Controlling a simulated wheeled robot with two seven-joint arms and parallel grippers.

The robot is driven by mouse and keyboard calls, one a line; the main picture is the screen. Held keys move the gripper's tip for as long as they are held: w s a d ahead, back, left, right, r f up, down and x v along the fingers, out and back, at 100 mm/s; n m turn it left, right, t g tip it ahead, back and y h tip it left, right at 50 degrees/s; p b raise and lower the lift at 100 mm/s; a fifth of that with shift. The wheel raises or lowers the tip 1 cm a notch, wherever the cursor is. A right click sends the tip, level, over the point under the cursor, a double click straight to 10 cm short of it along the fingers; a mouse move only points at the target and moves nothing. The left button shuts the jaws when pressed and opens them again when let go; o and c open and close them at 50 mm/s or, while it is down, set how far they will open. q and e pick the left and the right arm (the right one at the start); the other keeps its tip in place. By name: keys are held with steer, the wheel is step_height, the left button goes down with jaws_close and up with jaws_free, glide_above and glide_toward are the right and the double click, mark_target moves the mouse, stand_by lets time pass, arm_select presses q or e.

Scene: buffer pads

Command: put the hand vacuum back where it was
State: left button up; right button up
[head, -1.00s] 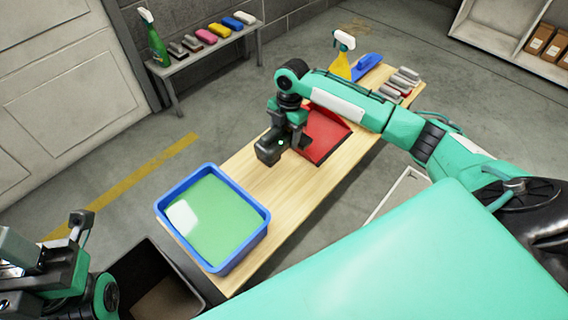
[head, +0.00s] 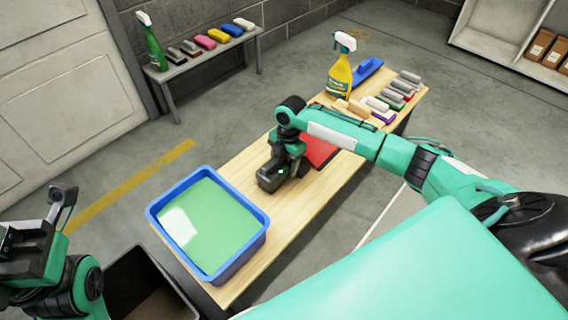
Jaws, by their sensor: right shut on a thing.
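The hand vacuum (head: 271,178) is a dark grey and black body with a small green light, low over the middle of the wooden table. My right gripper (head: 290,165) is shut on it from above. The gripper hides part of the vacuum, and I cannot tell whether its underside touches the tabletop. My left gripper (head: 60,212) is off to the left, away from the table. Its fingers are seen too edge-on to tell open from shut.
A blue tub (head: 262,222) of green liquid stands left of the vacuum. A red dustpan (head: 322,150) lies behind, partly under my arm. A yellow spray bottle (head: 339,75), a blue tool (head: 368,70) and several pads (head: 392,98) fill the far end. A dark bin (head: 150,285) stands below.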

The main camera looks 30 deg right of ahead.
steer(key=shift+r, duration=0.1)
steer(key=o, duration=1.3)
